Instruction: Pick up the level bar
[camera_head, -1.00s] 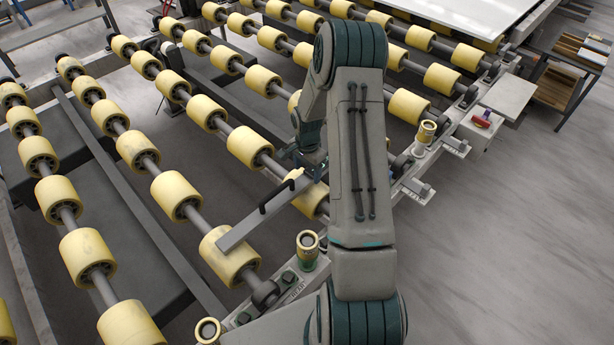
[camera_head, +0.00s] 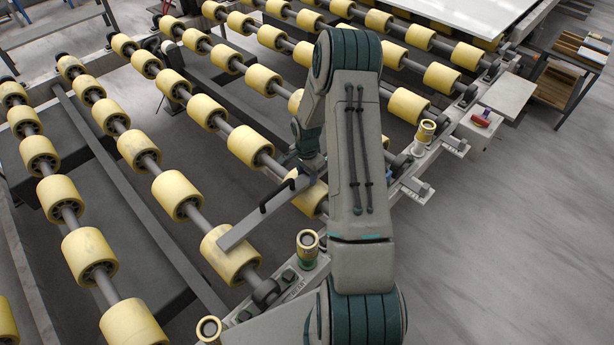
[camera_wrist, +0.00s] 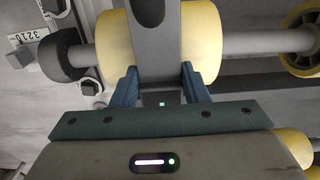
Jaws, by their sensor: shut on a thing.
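The level bar (camera_head: 245,226) is a long flat grey bar with black handles on top. In the head view it lies across the yellow rollers near the middle, its near end over a roller. My gripper (camera_head: 308,172) is at the bar's far end, partly hidden behind my arm. In the wrist view the level bar (camera_wrist: 153,50) runs up between the two dark fingers of my gripper (camera_wrist: 160,82), with a black handle at the top edge. The fingers are closed on the bar's sides. I cannot tell whether the bar is clear of the rollers.
Rows of yellow rollers (camera_head: 177,195) on grey shafts fill the left and middle. A pale slab (camera_head: 470,12) lies at the back. A box with a red switch (camera_head: 482,120) stands on the right of the frame. Open floor (camera_head: 520,240) lies to the right.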

